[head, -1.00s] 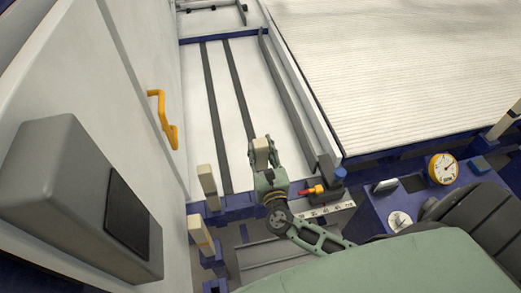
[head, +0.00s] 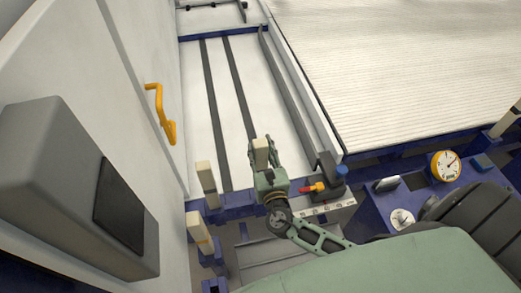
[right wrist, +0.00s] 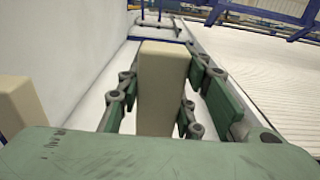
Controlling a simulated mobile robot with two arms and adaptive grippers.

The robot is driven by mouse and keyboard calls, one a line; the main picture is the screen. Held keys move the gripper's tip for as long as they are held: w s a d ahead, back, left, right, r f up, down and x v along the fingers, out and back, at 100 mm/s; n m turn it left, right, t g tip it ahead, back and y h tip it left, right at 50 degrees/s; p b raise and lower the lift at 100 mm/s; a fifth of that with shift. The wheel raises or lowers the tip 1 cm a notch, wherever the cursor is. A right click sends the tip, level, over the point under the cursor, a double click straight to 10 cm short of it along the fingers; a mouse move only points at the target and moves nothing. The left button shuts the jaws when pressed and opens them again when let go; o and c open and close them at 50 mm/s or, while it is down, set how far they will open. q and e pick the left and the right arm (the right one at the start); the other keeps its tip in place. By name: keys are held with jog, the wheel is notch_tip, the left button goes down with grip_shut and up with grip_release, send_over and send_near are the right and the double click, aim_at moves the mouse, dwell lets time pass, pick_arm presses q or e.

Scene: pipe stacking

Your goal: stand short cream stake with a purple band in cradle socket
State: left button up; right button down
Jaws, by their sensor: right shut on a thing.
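A cream stake (head: 261,152) is upright between the fingers of my right gripper (head: 263,158), which is shut on it. In the right wrist view the stake (right wrist: 161,88) fills the gap between the green fingers of my right gripper (right wrist: 160,95). I see no purple band on it; its lower part is hidden by the gripper. The held stake is above the white bed, behind the blue crossbeam (head: 240,210). I cannot make out which opening is the cradle socket. My left gripper is not in view.
Two other cream stakes, one farther (head: 206,176) and one nearer (head: 198,230), stand left of my arm by blue brackets. A red-orange lever (head: 314,187) sits close right of the gripper. A white wall with a yellow handle (head: 158,108) bounds the left.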

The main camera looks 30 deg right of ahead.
jog(key=shift+f, duration=0.2)
dwell(0.4)
jog(key=shift+f+b, duration=1.1)
jog(key=shift+b, duration=0.1)
